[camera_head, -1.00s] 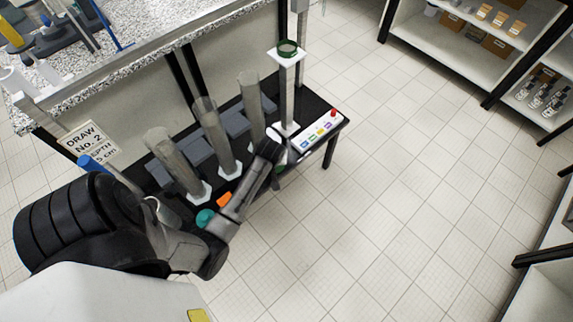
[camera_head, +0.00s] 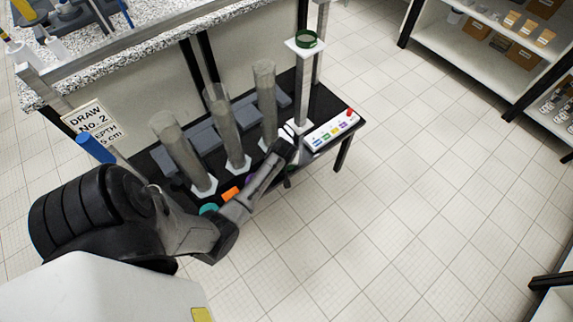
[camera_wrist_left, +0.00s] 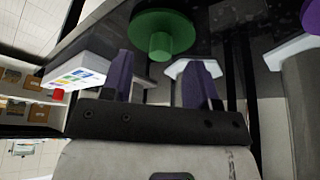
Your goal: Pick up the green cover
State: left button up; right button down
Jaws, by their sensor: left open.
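The green cover (camera_wrist_left: 162,34), a round disc with a short knob, is at the top middle of the left wrist view. My left gripper (camera_wrist_left: 162,68) is open, with its two purple fingers apart and nothing between them. The cover's knob lies just beyond the fingertips, roughly in line with the gap, with no visible contact. In the head view my left arm reaches over the black table, and its wrist end hides the cover. My right gripper is not in view.
Clear tubes (camera_head: 234,135) stand on white bases behind my left arm. Orange (camera_head: 230,193) and teal (camera_head: 208,209) pieces lie beside it. A button panel (camera_head: 332,130) and a white column with a green ring (camera_head: 306,40) stand to the right. The floor (camera_head: 400,200) is open.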

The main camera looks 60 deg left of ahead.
pick_arm(q)
jog(key=shift+b+x, duration=0.45)
jog(key=shift+x, duration=0.85)
jog(key=c, duration=1)
